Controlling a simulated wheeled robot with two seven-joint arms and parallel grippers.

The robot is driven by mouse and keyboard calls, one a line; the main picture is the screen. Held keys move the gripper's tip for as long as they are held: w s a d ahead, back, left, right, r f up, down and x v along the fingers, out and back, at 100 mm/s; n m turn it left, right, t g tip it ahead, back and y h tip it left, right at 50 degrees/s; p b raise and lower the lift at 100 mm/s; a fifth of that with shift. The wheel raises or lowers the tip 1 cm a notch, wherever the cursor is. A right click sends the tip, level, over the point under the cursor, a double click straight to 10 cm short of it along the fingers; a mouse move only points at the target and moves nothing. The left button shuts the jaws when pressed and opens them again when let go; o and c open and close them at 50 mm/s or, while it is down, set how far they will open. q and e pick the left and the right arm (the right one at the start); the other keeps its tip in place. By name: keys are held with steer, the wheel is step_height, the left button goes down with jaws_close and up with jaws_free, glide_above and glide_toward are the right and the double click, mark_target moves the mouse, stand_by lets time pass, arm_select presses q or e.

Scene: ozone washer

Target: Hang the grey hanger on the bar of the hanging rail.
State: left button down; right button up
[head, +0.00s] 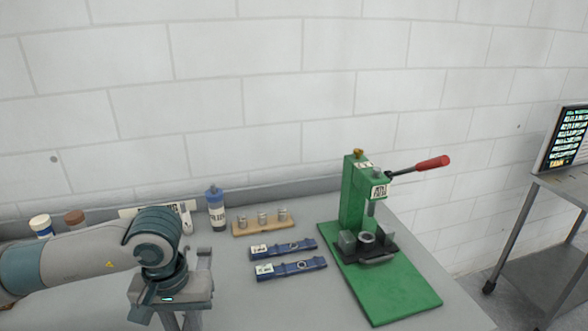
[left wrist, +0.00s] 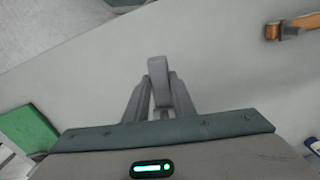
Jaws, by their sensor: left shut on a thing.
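My left gripper (head: 181,321) comes in from the left and points down over the near left part of the grey table. Its fingers run past the bottom edge of the head view. In the left wrist view my left gripper (left wrist: 158,92) is shut on a grey, bar-like piece (left wrist: 159,72) that stands up between the fingertips. Only this short part shows, so I cannot tell whether it is the grey hanger. No hanging rail or bar can be made out in either view. My right gripper is not in view.
A green press (head: 356,205) with a red-tipped lever stands on a green base at right. Two blue strips (head: 284,249), a wooden block with metal cylinders (head: 262,227) and a blue-capped bottle (head: 216,209) lie beyond my gripper. A cart with a screen (head: 566,140) stands far right.

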arm_select(q)
steer(key=shift+s+a+m, duration=0.2)
steer(key=shift+a+m, duration=0.05)
steer(key=shift+m, duration=0.35)
steer(key=shift+f, duration=0.15)
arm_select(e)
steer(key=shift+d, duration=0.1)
arm_select(q)
steer(key=shift+s+f, duration=0.25)
steer(key=shift+f, duration=0.45)
steer(key=shift+s+f, duration=0.3)
steer(key=shift+f, duration=0.35)
steer(key=shift+s+f, duration=0.25)
steer(key=shift+f, duration=0.45)
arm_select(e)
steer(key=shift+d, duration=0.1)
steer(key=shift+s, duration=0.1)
